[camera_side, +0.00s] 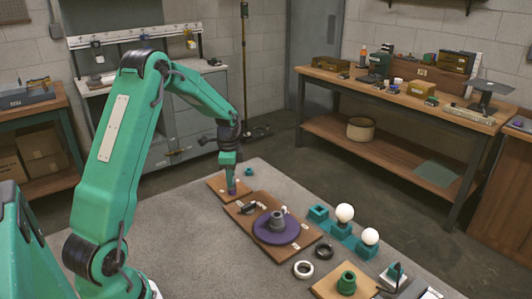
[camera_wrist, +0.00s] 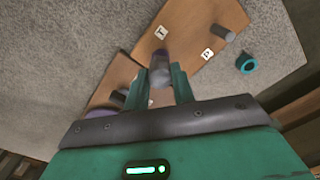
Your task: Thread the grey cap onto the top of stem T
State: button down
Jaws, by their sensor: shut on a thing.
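My gripper (camera_wrist: 158,88) is shut on the grey cap (camera_wrist: 160,76), a small grey cylinder between the two green fingers. The cap is too small to make out there.
A grey peg (camera_wrist: 225,34) stands on the same board by a second label. A teal ring (camera_wrist: 247,63) lies on the mat beside it. The mat's left side is clear.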

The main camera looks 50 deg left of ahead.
jog(key=shift+s+d+f+m, duration=0.15)
jog(key=shift+f+m, duration=0.1)
jog(key=shift+m, duration=0.25)
jog(key=shift+m, duration=0.3)
jog(key=m, duration=0.2)
jog(key=shift+m, duration=2.2)
jog(key=m, duration=0.4)
jog(key=shift+m, duration=1.4)
